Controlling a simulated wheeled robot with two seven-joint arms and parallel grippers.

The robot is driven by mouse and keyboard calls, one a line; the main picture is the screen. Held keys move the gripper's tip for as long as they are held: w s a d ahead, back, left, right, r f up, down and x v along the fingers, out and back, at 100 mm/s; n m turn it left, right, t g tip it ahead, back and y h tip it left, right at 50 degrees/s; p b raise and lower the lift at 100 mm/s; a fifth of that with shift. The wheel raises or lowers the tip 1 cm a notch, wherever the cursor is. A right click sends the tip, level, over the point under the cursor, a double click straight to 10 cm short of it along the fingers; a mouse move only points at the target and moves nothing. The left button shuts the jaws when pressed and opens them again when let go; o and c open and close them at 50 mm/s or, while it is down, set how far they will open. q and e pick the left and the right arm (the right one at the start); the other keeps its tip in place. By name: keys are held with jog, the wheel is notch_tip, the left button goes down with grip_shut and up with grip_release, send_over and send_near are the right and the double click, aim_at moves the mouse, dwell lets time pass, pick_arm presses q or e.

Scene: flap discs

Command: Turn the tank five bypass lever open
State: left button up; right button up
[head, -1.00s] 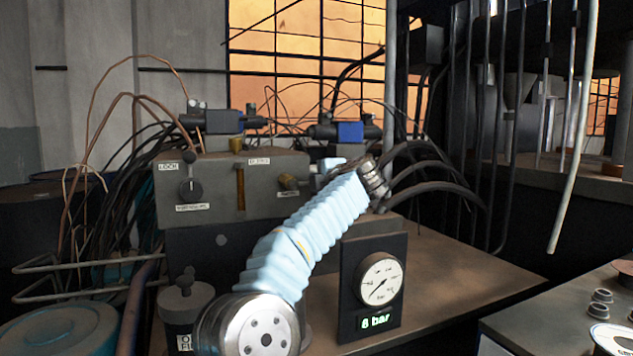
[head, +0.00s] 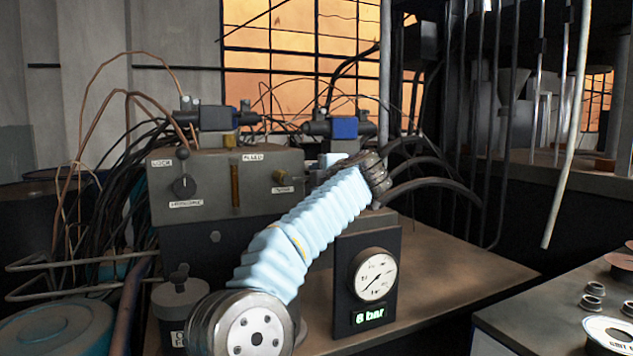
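A grey valve block (head: 215,208) stands on the bench left of centre. Its front carries a black round knob (head: 184,186) under a label reading LOCK, a brass strip (head: 235,185), and a small brass fitting (head: 283,183) above a small label at the right. I cannot tell which of these is the tank five bypass lever; the labels are too blurred. My pale-blue-sleeved arm, apparently the left, rises from the bottom to a metal wrist right of the block. Its fingers are not clearly visible behind the sleeve. My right gripper is not in view.
A lidded grey canister (head: 181,302) is at the lower left. Black hoses (head: 425,185) curve behind the wrist. Bare bench top (head: 465,265) lies to the right, and a second table (head: 520,318) holds small rings.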

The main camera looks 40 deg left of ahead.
pick_arm(q)
jog(key=v, duration=1.2)
jog(key=shift+w+b, duration=0.15)
jog(key=shift+b, duration=0.3)
